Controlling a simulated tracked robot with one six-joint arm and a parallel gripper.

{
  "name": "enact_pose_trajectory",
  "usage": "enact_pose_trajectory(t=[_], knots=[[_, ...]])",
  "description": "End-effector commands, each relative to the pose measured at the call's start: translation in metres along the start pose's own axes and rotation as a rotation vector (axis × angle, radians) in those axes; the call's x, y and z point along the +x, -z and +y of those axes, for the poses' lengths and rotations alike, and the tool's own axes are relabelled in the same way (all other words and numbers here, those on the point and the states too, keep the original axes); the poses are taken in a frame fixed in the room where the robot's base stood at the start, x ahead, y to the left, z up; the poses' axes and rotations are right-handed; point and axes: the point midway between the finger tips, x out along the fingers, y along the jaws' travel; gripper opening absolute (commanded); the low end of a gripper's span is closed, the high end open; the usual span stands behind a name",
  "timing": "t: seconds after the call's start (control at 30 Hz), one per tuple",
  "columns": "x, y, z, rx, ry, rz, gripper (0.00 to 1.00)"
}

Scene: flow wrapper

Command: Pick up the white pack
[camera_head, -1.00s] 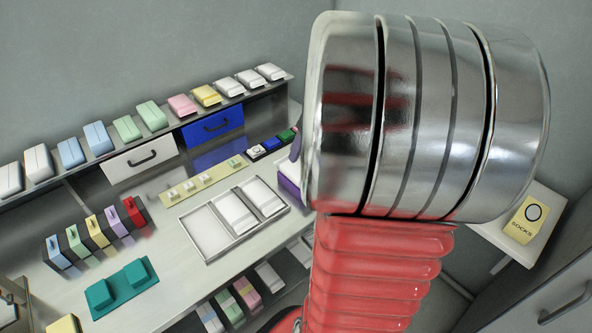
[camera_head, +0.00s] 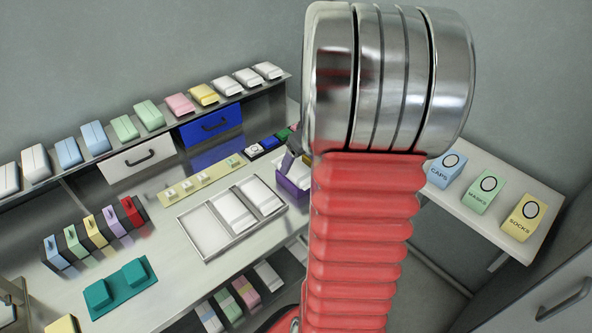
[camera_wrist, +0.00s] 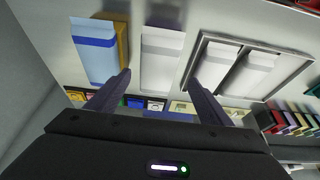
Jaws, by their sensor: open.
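A blue-banded pack (camera_wrist: 96,62) lies to the left of the white pack. To its right, a tray (camera_wrist: 292,72) holds two more white packs (camera_wrist: 216,62).
A shelf of coloured and white packs (camera_head: 152,115) runs along the back. Coloured upright holders (camera_head: 95,230) and teal blocks (camera_head: 122,283) stand on the left. A purple bin (camera_head: 292,178) is near my arm. A side table (camera_head: 468,215) carries caps, masks and socks boxes.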

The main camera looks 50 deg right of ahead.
Motion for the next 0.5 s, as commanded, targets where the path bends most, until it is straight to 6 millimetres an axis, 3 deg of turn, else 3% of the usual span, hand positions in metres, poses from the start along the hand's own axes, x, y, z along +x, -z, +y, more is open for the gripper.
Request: enact_pose_trajectory(t=[0.17,0.5], knots=[[0.009,-0.001,0.001,0.001,0.001,-0.001,0.73],[0.047,-0.001,0.004,0.0,0.001,-0.001,0.73]])
